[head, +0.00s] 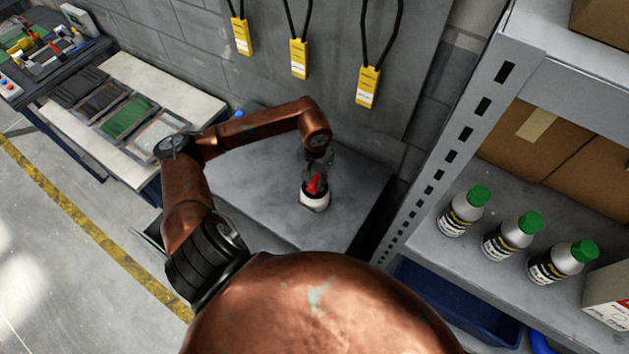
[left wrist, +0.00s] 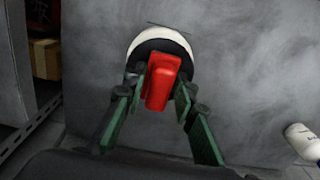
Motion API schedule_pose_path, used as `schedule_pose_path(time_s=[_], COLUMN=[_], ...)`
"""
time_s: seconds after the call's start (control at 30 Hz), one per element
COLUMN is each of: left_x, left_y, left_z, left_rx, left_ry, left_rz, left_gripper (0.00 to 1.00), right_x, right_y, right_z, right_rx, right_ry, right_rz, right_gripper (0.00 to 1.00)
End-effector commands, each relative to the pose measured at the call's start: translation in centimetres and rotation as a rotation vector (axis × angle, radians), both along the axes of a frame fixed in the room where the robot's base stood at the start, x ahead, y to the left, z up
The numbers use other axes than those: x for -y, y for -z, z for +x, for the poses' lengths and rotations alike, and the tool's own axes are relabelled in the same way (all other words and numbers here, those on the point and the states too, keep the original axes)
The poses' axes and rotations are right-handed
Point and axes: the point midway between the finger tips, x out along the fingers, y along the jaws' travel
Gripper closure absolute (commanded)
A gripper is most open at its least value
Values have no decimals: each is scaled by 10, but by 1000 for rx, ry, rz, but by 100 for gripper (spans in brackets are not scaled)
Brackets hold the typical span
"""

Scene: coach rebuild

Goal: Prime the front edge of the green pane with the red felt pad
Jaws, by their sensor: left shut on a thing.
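The red felt pad (head: 315,184) is between the fingers of my left gripper (head: 317,178), which is shut on it. The left wrist view also shows the red pad (left wrist: 161,80) between the green-lined fingers. The pad is at a round white pot (head: 314,203) with a dark inside, on a grey bench. Whether the pad touches the inside of the pot cannot be told. The green pane (head: 126,117) lies flat in a row of panes on a white-topped table at the left, well away from the gripper. My right gripper is not in view.
A grey shelf (head: 520,262) at the right holds several green-capped bottles (head: 463,211) and cardboard boxes. Yellow tags (head: 368,87) hang on the wall behind. The grey bench (head: 270,205) around the pot is mostly clear.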

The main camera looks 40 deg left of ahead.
Motion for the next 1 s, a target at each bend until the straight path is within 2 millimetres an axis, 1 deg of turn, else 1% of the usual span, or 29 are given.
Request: schedule_pose_path(time_s=[0.27,1.0], left_x=[0,0], left_y=[1,-56], left_z=[-1,0], left_rx=[-4,1], left_ry=[0,1], left_rz=[1,1], left_gripper=[94,94], right_x=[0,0], right_y=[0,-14], right_z=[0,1], right_rx=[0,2], right_ry=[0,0], right_rz=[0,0], right_gripper=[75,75])
